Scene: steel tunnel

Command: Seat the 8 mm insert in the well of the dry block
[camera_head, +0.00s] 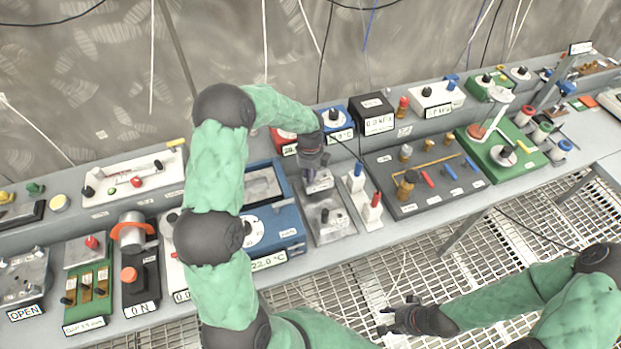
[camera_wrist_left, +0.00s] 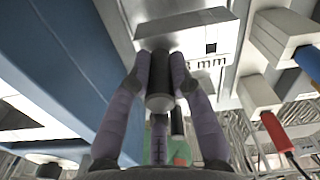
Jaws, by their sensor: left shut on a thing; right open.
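My left gripper (camera_head: 318,176) is shut on the dark round knob (camera_wrist_left: 160,88) of a pale metal insert. The blue dry block (camera_head: 287,220), reading 22.0 °C, stands just left, with a dark rectangular recess (camera_head: 263,187) on top, partly behind my arm. My right gripper (camera_head: 400,318) is open and empty over the floor grating.
Another metal block with a black knob (camera_head: 326,216) sits on the grey plate. A white stand with blue and red plugs (camera_head: 371,212) is close on the right, beside a dark panel (camera_head: 425,180) with brass fittings. A 0.0 kPa black box (camera_head: 377,118) stands behind.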

